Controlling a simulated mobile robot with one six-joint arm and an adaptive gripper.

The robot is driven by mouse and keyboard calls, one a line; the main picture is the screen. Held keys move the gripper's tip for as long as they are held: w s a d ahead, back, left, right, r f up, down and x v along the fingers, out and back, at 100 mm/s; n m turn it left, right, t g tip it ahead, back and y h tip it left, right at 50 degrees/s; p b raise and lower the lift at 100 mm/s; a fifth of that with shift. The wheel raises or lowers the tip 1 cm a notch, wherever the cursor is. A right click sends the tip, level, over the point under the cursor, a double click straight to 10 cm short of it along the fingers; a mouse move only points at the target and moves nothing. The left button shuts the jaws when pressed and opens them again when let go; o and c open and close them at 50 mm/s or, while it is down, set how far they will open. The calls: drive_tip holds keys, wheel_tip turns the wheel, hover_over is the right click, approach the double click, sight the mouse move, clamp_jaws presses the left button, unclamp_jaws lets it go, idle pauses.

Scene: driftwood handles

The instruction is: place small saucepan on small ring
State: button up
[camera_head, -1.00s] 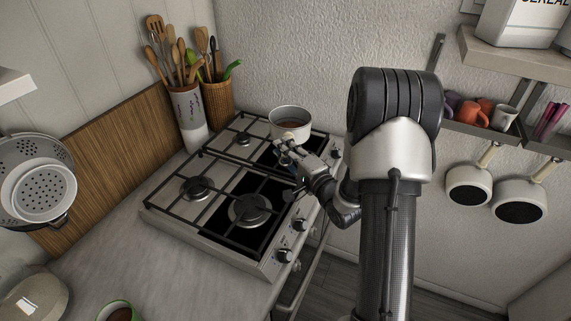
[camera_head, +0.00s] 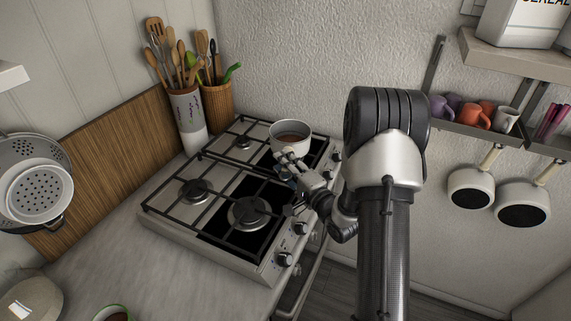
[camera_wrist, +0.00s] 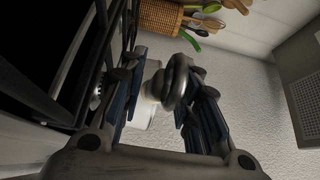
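A small ring (camera_head: 243,141) shows bare at the back left of the hob. The burner under the saucepan is hidden.
A utensil jar (camera_head: 190,120) and a wicker basket (camera_head: 217,103) stand behind the hob. Two pans (camera_head: 470,188) hang on the right wall below a mug shelf (camera_head: 480,131). The front-left burner (camera_head: 197,190) and front-right burner (camera_head: 250,212) are empty.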

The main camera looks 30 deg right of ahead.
drive_tip(key=shift+o, duration=0.2)
drive_tip(key=shift+r, duration=0.2)
drive_tip(key=s+d+p, duration=0.1)
drive_tip(key=s+p, duration=0.1)
drive_tip(key=s, duration=1)
drive_tip(key=shift+d+f, duration=0.15)
drive_tip(key=shift+d, duration=0.05)
